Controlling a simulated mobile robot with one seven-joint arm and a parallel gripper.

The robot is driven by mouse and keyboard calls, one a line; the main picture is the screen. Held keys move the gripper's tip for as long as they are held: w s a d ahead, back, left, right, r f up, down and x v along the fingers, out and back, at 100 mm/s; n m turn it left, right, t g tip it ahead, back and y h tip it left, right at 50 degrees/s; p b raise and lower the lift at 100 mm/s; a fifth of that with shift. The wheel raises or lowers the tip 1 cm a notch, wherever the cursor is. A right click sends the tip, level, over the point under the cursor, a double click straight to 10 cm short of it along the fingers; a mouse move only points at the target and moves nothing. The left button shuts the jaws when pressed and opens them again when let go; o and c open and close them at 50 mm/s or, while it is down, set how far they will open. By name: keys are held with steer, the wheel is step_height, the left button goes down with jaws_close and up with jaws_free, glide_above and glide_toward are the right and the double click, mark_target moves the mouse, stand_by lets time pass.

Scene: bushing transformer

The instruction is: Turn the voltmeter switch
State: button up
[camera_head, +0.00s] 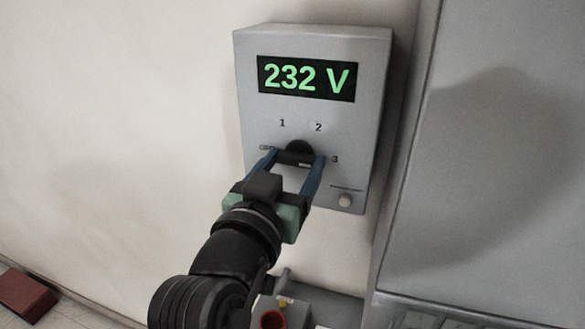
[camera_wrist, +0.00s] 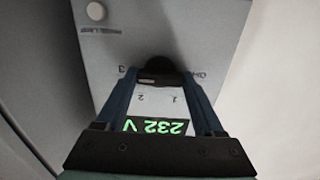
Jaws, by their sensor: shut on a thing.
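The voltmeter (camera_head: 375,110) is a grey box on the wall, and its display (camera_head: 307,79) reads 232 V in green. Its switch (camera_head: 299,147) is a round black knob below the marks 1 and 2, with a 3 to its right and a label at its left that is too small to read. My gripper (camera_head: 296,160) is shut on the switch, with one blue finger on each side. The wrist view shows the voltmeter (camera_wrist: 195,45) upside down, with the switch (camera_wrist: 158,72) between the fingertips. The fingers partly cover the switch, so its exact pointing is unclear.
A small round button (camera_head: 344,200) sits at the voltmeter's lower right. A large grey cabinet (camera_head: 490,150) stands close on the right. A grey fixture with a red-rimmed opening (camera_head: 271,320) is below. The wall to the left is clear.

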stand_by(0.3)
steer(key=o, duration=1.4)
steer(key=shift+s+a+f, duration=0.1)
steer(key=shift+s+a, duration=0.05)
steer(key=shift+s, duration=0.25)
steer(key=shift+p+v, duration=1.5)
steer(key=shift+v, duration=4.55)
